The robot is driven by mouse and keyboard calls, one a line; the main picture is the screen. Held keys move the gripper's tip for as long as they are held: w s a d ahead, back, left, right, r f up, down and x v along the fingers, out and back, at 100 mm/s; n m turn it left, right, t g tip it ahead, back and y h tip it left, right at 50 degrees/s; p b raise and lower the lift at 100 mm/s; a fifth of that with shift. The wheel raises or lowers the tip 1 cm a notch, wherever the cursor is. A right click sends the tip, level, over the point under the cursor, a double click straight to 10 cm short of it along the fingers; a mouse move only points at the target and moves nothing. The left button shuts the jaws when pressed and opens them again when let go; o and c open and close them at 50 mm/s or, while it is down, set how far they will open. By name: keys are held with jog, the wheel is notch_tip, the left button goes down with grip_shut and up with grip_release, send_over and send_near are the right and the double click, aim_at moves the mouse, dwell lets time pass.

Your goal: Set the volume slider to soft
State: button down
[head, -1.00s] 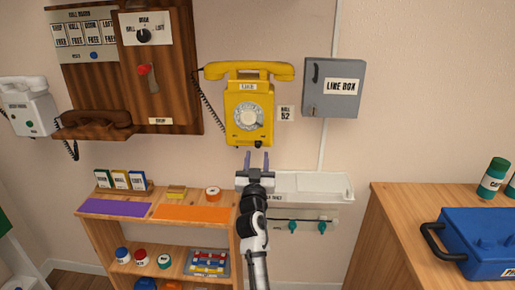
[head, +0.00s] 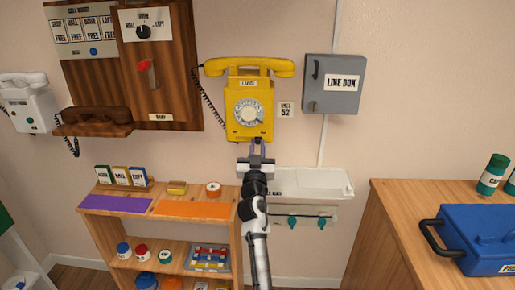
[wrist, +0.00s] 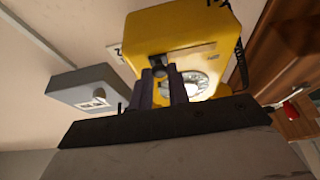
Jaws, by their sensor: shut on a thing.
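The yellow dial phone (head: 248,108) hangs on the wall with its handset on top. My gripper (head: 258,148) is just under the phone's lower edge. In the wrist view the phone (wrist: 175,25) shows from below, with a thin slot (wrist: 190,56) along its underside. A small dark knob (wrist: 159,72) at one end of that slot looks like the volume slider. My gripper (wrist: 162,88) is shut on this knob, a finger on each side. The fingers hide part of it, and no soft marking is legible.
A grey line box (head: 332,85) is on the wall to the right. A wooden panel (head: 160,65) with a brown handset is to the left. A white tray (head: 315,182) and a shelf (head: 150,208) are below. The blue toolbox (head: 480,240) is far right.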

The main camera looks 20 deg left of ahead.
jog(key=a+b, duration=0.1)
jog(key=b, duration=0.1)
jog(key=s+a+b, duration=0.1)
jog(key=a+b, duration=0.2)
jog(key=shift+s+a+f+b, duration=0.15)
jog(key=shift+a+f+b, duration=0.15)
jog(key=shift+b, duration=0.1)
jog(key=shift+s+a+r+b, duration=0.15)
jog(key=shift+a+r+b, duration=0.05)
jog(key=shift+a+b, duration=0.3)
jog(key=shift+a, duration=0.1)
jog(key=c, duration=1.3)
grip_release()
jog(key=shift+r, duration=0.1)
jog(key=shift+c, duration=0.2)
